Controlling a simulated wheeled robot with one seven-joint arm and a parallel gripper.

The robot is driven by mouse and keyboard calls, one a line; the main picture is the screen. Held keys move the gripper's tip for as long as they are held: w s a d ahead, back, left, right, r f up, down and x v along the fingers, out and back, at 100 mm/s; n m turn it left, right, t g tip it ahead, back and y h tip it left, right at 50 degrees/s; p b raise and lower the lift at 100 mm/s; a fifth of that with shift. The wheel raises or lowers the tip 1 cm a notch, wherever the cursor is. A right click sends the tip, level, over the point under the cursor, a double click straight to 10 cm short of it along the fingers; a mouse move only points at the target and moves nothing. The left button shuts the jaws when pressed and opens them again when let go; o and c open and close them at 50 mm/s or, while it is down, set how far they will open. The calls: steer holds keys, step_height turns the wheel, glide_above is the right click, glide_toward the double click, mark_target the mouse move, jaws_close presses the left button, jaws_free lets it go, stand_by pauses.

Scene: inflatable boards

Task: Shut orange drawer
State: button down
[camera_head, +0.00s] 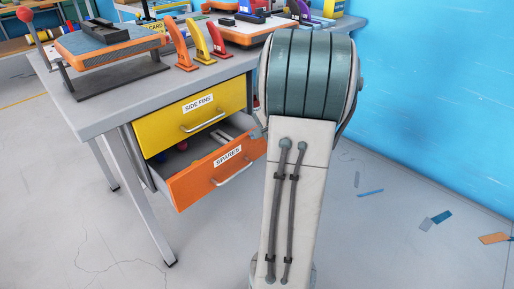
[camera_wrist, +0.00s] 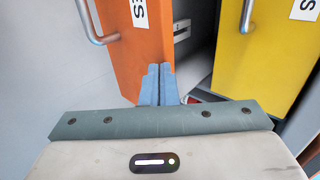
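The orange drawer (camera_head: 215,170), labelled SPARES with a silver bar handle (camera_head: 231,174), stands pulled out below the yellow drawer (camera_head: 197,115). Its open inside shows red and blue items. In the wrist view the orange drawer front (camera_wrist: 140,40) appears turned on its side, with its handle (camera_wrist: 90,22) at upper left. My gripper (camera_wrist: 158,70) has its two blue-grey fingers together, overlapping the end of the orange front in the picture. Nothing shows between them; I cannot tell whether they touch the drawer.
The yellow drawer, labelled SIDE FINS, looks shut. Floor in front is clear; scraps (camera_head: 435,220) lie at right near the blue wall.

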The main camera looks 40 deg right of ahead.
steer(key=w, duration=0.8)
steer(key=shift+a, duration=0.35)
